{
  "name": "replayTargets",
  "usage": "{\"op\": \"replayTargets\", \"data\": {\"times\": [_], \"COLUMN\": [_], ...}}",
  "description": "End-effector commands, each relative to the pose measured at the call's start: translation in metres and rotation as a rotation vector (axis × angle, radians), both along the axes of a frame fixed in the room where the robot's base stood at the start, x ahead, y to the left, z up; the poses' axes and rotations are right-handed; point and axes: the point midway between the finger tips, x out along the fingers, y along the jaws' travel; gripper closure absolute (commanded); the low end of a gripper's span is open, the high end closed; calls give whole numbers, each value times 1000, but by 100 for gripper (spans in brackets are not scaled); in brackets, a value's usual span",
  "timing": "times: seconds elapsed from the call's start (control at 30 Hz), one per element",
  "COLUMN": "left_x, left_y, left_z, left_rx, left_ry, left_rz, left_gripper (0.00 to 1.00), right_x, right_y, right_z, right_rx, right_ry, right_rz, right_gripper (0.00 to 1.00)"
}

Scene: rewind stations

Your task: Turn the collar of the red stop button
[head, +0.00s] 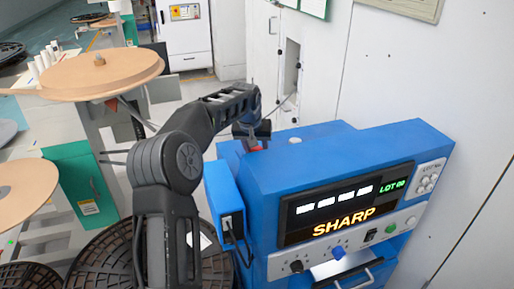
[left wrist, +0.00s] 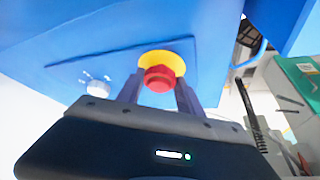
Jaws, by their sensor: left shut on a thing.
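The red stop button (left wrist: 159,78) sits on a yellow collar (left wrist: 161,58) on the blue panel in the left wrist view. Its red part shows only as a small patch in the head view (head: 254,147), mostly hidden by my gripper. My left gripper (head: 251,133) is over the back left of the blue machine's top. In the left wrist view its two fingers stand on either side of the button, tips at the yellow collar, shut on it. My right gripper is in neither view.
The blue machine (head: 310,160) has a lit SHARP display (head: 345,210) and knobs on its front. A white knob (left wrist: 98,88) is beside the button on the panel. Reels and a tan disc (head: 100,72) stand at left. A white cabinet wall (head: 400,80) is behind.

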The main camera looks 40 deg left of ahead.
Motion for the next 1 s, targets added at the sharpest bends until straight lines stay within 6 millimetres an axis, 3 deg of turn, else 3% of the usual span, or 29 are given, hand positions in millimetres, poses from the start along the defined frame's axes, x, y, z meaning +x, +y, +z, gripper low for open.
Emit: {"op": "replayTargets", "data": {"times": [0.5,1.0], "left_x": [-1,-1], "left_y": [5,5], "left_z": [1,1], "left_rx": [-29,-32], "left_ry": [-44,-52], "left_rz": [-349,-418], "left_gripper": [97,97], "right_x": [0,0], "right_y": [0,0], "right_z": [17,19], "right_rx": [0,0], "right_ry": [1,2], "right_rz": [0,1], "right_gripper": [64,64]}}
